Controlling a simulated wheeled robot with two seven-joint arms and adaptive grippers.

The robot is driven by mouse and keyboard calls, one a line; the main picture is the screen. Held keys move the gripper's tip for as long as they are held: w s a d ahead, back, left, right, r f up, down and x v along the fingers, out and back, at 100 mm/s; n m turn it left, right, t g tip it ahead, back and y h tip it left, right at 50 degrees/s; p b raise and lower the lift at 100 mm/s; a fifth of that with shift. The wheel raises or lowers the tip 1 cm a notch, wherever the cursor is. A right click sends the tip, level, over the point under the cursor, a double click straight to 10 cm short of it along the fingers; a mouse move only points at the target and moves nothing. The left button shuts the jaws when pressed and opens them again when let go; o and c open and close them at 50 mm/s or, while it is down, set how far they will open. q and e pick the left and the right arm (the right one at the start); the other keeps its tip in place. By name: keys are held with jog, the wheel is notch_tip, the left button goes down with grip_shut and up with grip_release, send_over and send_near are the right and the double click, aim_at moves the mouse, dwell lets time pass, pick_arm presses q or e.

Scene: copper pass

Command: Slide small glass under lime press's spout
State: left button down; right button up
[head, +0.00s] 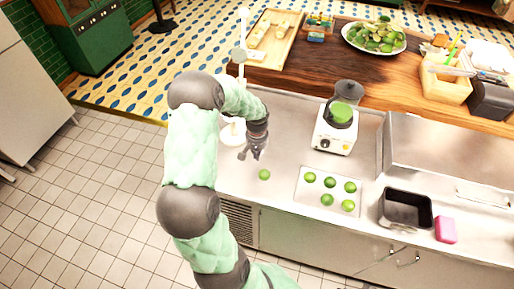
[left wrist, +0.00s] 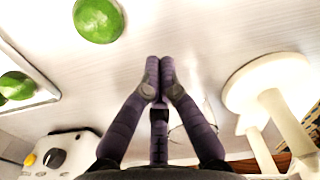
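The lime press (head: 232,133) is white, with a round base and tall upright parts, partly hidden behind my left arm. Its base and posts show at the right of the left wrist view (left wrist: 285,85). My left gripper (head: 251,155) is low over the steel counter, just right of the press base. In the left wrist view its two fingertips (left wrist: 158,70) meet with nothing visible between them. A faint clear outline, probably the small glass (left wrist: 205,112), shows beside the fingers on the press side; I cannot tell whether they touch. I cannot make out the glass in the head view. My right gripper is out of view.
A loose lime (head: 264,174) lies on the counter near the gripper. A white tray (head: 311,200) with several limes is to the right, with a blender (head: 335,130) behind it. A black bin (head: 405,209) and pink sponge (head: 445,229) stand farther right.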

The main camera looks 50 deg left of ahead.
pick_arm(q)
jog(key=shift+f, duration=0.9)
jog(key=shift+w+a+r, duration=0.2)
jog(key=shift+w+a, duration=0.7)
jog(key=shift+w, duration=0.1)
jog(key=shift+w+a, duration=0.45)
jog(key=shift+w, duration=0.05)
jog(key=shift+w+a, duration=0.85)
jog(key=shift+w, duration=0.1)
jog(key=shift+s+d, duration=0.15)
